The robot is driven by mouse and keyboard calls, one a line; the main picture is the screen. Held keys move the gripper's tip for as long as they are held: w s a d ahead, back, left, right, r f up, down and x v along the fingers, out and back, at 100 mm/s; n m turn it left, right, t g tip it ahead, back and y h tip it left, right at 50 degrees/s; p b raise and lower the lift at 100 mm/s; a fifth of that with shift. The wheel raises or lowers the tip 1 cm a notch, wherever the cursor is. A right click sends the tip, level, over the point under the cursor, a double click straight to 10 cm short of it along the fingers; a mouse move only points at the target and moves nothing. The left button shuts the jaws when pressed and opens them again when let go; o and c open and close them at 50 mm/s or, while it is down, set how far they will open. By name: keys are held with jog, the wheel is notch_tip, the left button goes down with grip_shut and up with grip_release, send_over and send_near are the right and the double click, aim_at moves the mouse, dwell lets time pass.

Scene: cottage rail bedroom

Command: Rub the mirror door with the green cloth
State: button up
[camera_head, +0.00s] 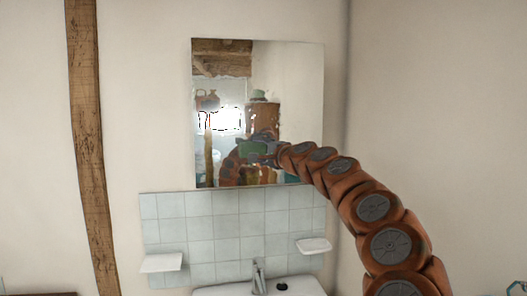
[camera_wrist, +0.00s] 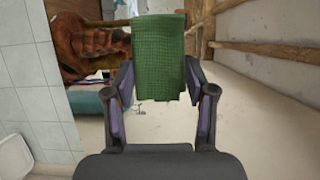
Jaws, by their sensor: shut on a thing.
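The mirror door (camera_head: 298,85) hangs on the wall above the tiles in the head view, showing a reflection of the room and my arm. My gripper (camera_head: 270,152) is at its lower middle. The green cloth (camera_head: 252,147) shows there as a small patch, partly mixed with reflections. In the wrist view, the cloth (camera_wrist: 158,52) is a textured flat piece between the two fingers of my gripper (camera_wrist: 160,78), which is shut on it. The mirror surface (camera_wrist: 245,110) fills much of that view behind it. I cannot tell whether the cloth touches the glass.
Pale blue wall tiles (camera_head: 230,232) lie below the mirror. A washbasin (camera_head: 225,291) with a tap (camera_head: 258,277) stands under them. Small white ledges stick out at the left (camera_head: 161,262) and right (camera_head: 314,246). A wooden beam (camera_head: 88,140) stands at left.

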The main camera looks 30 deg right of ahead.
jog(key=shift+s+a, duration=0.25)
jog(key=shift+s, duration=0.65)
jog(key=shift+s+a, duration=0.2)
jog(key=shift+s, duration=0.1)
jog(key=shift+s+a, duration=0.2)
jog(key=shift+s, duration=0.45)
jog(key=shift+s+a+b, duration=0.2)
jog(key=shift+s+a, duration=0.05)
jog(key=shift+s, duration=0.25)
jog(key=shift+s+a+b, duration=0.15)
jog(key=shift+s+a, duration=0.05)
jog(key=shift+s, duration=0.25)
jog(key=shift+s, duration=0.1)
jog(key=s, duration=0.1)
jog(key=s+a, duration=0.1)
jog(key=shift+s+a, duration=0.1)
jog(key=shift+s, duration=0.2)
